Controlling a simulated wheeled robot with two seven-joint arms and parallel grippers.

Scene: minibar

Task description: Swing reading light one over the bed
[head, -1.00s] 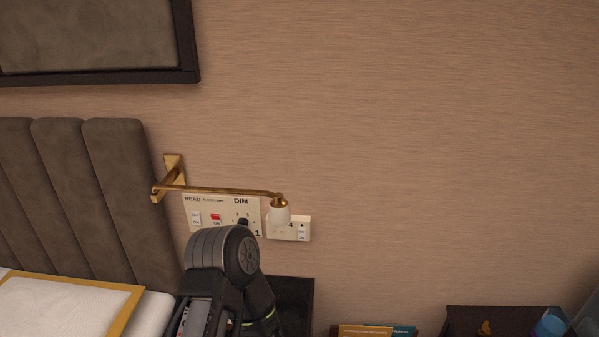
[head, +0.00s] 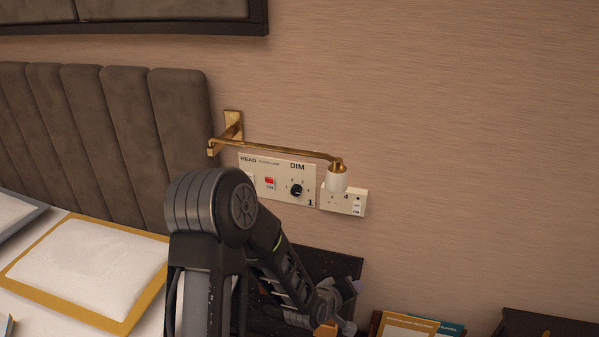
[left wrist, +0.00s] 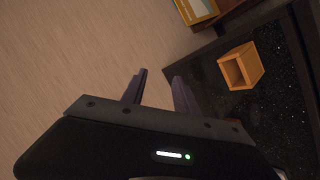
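The reading light (head: 275,148) is a brass arm on a wall bracket beside the headboard. It reaches right along the wall and ends in a white shade (head: 337,180) in front of the switch panels. The bed (head: 90,275) is at the lower left, and the lamp arm points away from it. My left arm rises in front of the panel, and its hand is low, below and apart from the shade. In the left wrist view my left gripper (left wrist: 159,76) has its two fingers apart with nothing between them. My right gripper is out of view.
The padded headboard (head: 130,130) stands left of the light. A switch panel (head: 278,178) and a socket plate (head: 345,200) are under the lamp arm. A dark bedside top bears an orange open box (left wrist: 241,67). Books (head: 420,326) lie to the right. The wall at right is clear.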

